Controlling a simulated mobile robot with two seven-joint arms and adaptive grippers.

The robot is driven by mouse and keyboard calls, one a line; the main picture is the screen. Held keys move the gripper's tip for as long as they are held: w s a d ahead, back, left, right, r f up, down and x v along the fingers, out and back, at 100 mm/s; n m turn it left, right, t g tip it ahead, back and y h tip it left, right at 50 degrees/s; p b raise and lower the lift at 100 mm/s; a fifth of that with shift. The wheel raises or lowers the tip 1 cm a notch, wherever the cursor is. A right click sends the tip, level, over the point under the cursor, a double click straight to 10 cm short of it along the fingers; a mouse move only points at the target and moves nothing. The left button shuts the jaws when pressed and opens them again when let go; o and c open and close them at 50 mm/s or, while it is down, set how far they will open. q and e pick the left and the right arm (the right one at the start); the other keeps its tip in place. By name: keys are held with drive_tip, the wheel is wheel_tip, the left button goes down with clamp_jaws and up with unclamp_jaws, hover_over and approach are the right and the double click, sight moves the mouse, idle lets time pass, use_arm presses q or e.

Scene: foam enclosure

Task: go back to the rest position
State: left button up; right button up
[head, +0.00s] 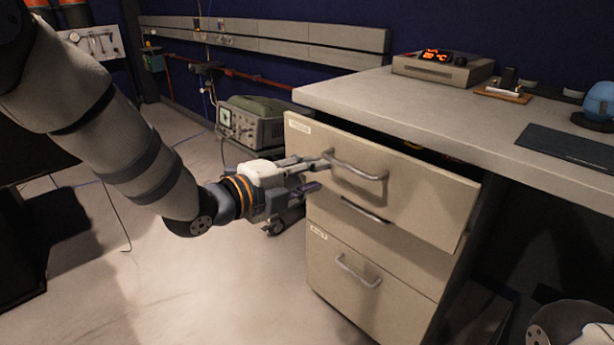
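My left gripper (322,173) is in front of the desk's drawer unit, at the left end of the top drawer's handle (362,174). Its two fingers are spread apart, with nothing seen between them. The upper fingertip overlaps the handle's left end in the picture; I cannot tell if they touch. The top drawer (425,199) is pulled partly out, and a dark gap shows behind its front. My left arm reaches in from the upper left. Only a rounded part of my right arm shows at the bottom right corner; its gripper is out of view.
The lower drawer (380,296) looks shut. The desk top (400,105) carries a device with a lit orange display (440,66), a dark mat (565,147) and a blue round item (600,100). A grey-green instrument (255,122) stands behind my gripper. Floor at left is mostly open.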

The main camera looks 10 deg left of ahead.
use_arm(q)
drive_tip(key=s+a+f+n+g+y+p, duration=0.35)
drive_tip(key=s+f+n, duration=0.45)
drive_tip(key=s+f, duration=0.35)
drive_tip(key=s+a+f+n+g+y+p, duration=0.25)
drive_tip(key=s+a+f+n, duration=0.35)
drive_tip(key=s+f, duration=0.55)
drive_tip(key=s+a+n+g+y+p, duration=0.1)
drive_tip(key=s+a+n+g, duration=0.1)
drive_tip(key=s, duration=0.8)
drive_tip(key=s+a+r+n+g+y+p, duration=0.1)
drive_tip(key=s+n+g, duration=0.3)
drive_tip(key=s, duration=0.7)
drive_tip(key=s+a+n+g+y+p, duration=0.1)
drive_tip(key=s+a+n+g, duration=0.1)
drive_tip(key=s+n, duration=0.4)
drive_tip(key=s+a, duration=0.1)
drive_tip(key=s, duration=0.3)
drive_tip(key=shift+s+r+g+y, duration=0.2)
drive_tip(key=shift+r+g+y, duration=0.1)
drive_tip(key=shift+g, duration=0.1)
use_arm(e)
drive_tip(key=w+r+t, duration=0.3)
drive_tip(key=w+r, duration=0.5)
drive_tip(key=r, duration=0.1)
drive_tip(key=shift+w+r, duration=0.2)
drive_tip(key=shift+r, duration=0.15)
use_arm(q)
drive_tip(key=shift+a, duration=0.1)
